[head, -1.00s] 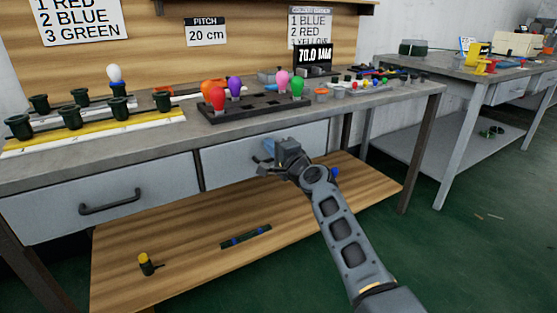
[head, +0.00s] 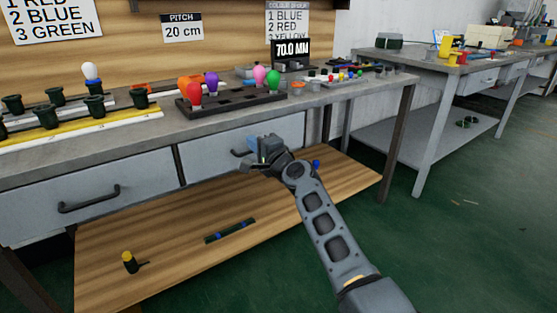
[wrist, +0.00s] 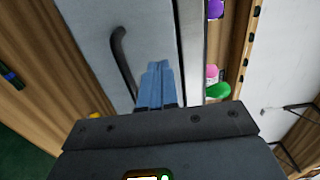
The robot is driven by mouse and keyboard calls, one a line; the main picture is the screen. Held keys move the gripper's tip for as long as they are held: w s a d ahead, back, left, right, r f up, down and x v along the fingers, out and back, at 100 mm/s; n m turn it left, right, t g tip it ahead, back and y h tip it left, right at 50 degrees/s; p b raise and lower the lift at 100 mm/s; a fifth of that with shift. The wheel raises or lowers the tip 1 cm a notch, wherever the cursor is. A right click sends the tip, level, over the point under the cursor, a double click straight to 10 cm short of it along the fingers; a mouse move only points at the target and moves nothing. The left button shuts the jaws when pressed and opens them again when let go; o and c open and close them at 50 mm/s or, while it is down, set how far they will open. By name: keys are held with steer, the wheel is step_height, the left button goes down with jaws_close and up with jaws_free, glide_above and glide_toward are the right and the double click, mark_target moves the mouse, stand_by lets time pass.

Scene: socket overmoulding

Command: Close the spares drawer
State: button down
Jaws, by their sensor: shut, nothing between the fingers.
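The bench has two grey drawer fronts; no label shows which is the spares drawer. The left drawer (head: 130,182) has a black bar handle. The right drawer (head: 210,156) is partly covered by my gripper, which hides its handle in the head view. Both fronts look about flush with the bench, but a small gap is hard to judge. My gripper (head: 246,150) is at the right drawer front, its blue fingers shut and empty. In the wrist view the fingers (wrist: 156,82) point at a drawer front (wrist: 150,30), beside its black handle (wrist: 120,58); I cannot tell whether they touch.
The benchtop (head: 190,122) above carries a dark rack (head: 225,105) with coloured bulbs and rails with dark cups. A wooden lower shelf (head: 180,250) holds a dark strip (head: 230,231) and a yellow-topped piece (head: 129,262). A second bench stands right; green floor lies between.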

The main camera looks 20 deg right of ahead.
steer(key=p+v, duration=0.4)
steer(key=v, duration=0.7)
steer(key=s+d+f+n+g+h, duration=0.1)
steer(key=s+d+f+n+h, duration=0.1)
steer(key=s+f, duration=0.65)
steer(key=s+d+f+n+h, duration=0.15)
steer(key=s+f, duration=0.35)
steer(key=s, duration=0.7)
steer(key=s+d+n+g+h, duration=0.15)
steer(key=s+n, duration=0.25)
steer(key=s, duration=1.7)
steer(key=s+r+n, duration=0.3)
steer(key=s+r, duration=0.3)
steer(key=s, duration=0.3)
steer(key=s+r+n, duration=0.4)
steer(key=s+r, duration=0.2)
steer(key=s, duration=0.3)
step_height(320, 180, up, 21)
steer(key=p, duration=2)
steer(key=shift+h+p, duration=0.3)
